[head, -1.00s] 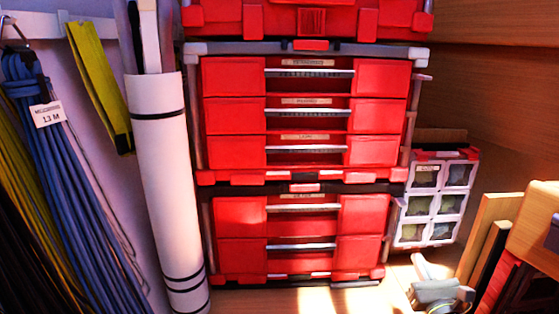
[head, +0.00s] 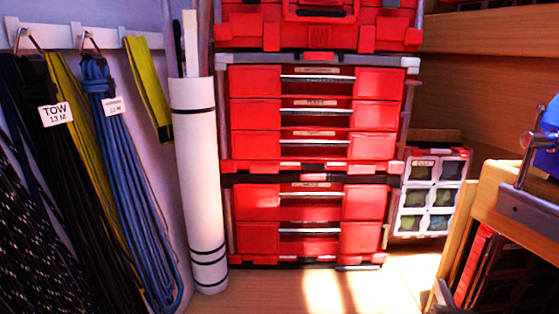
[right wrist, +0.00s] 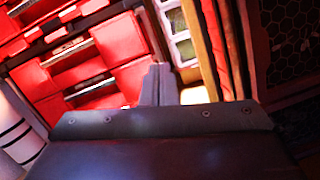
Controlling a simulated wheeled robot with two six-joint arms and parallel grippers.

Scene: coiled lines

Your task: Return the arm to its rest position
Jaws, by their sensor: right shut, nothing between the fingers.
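My right gripper (right wrist: 158,84) shows in the right wrist view, its two grey fingers pressed together with nothing between them. It points toward the red drawer stack (right wrist: 75,75), with free space around the fingertips; how far off the stack is I cannot tell. In the head view the right gripper cannot be made out clearly at the lower right. My left gripper is not in view.
Coiled lines, including a blue one (head: 125,190) and a black one tagged TOW (head: 85,190), hang at left. A white roll (head: 202,190) stands beside the red drawers (head: 255,145). A small-parts cabinet (head: 432,190) and wooden boards (head: 490,215) are at right. The floor ahead is clear.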

